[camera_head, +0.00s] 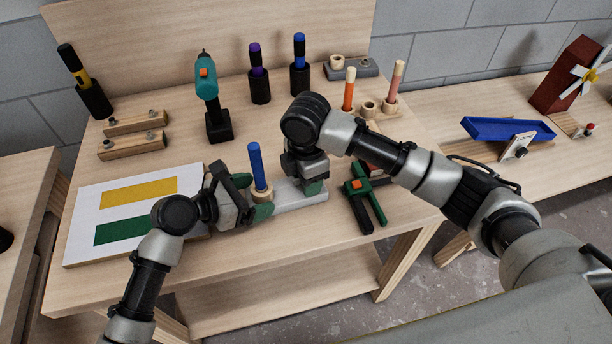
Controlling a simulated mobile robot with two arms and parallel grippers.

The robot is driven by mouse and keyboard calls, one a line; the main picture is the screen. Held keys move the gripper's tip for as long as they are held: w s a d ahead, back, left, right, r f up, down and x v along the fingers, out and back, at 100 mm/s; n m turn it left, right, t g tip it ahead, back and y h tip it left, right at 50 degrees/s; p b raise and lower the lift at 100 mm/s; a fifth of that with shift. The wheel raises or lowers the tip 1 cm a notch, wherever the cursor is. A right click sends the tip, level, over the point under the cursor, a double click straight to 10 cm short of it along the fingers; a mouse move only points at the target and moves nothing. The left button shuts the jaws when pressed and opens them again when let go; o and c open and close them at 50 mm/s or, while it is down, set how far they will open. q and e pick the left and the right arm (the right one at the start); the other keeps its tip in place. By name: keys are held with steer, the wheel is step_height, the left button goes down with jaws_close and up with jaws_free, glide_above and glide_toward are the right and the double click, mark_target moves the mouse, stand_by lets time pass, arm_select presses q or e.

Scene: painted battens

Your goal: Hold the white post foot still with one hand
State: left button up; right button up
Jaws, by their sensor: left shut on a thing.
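The white post foot (289,198) is a pale, flat bar near the front edge of the middle bench. A blue batten (256,168) stands upright in a wooden ring at its left end. My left gripper (262,211) reaches in from the left and is shut on the left end of the foot, its green fingertip low beside the ring. My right gripper (313,188) points down at the right end of the foot. I cannot tell whether it touches the foot, and its jaws are partly hidden.
A red and green clamp (359,190) lies just right of the foot. A white board (85,205) with yellow and green stripes lies left. A teal drill (207,85) and dark holders with battens stand behind. A wooden base (384,113) holds orange and pink battens. A blue tray (507,129) is right.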

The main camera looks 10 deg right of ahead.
steer(key=shift+c, duration=0.4)
jaws_close()
arm_select(q)
steer(key=shift+a, duration=0.1)
arm_select(e)
steer(key=shift+m, duration=0.3)
arm_select(q)
steer(key=shift+w, duration=0.1)
arm_select(e)
steer(key=m, duration=0.3)
steer(key=shift+s+a+m, duration=0.1)
steer(key=shift+m, duration=0.3)
steer(key=m, duration=0.8)
steer(key=shift+m, duration=2.1)
steer(key=shift+s, duration=0.1)
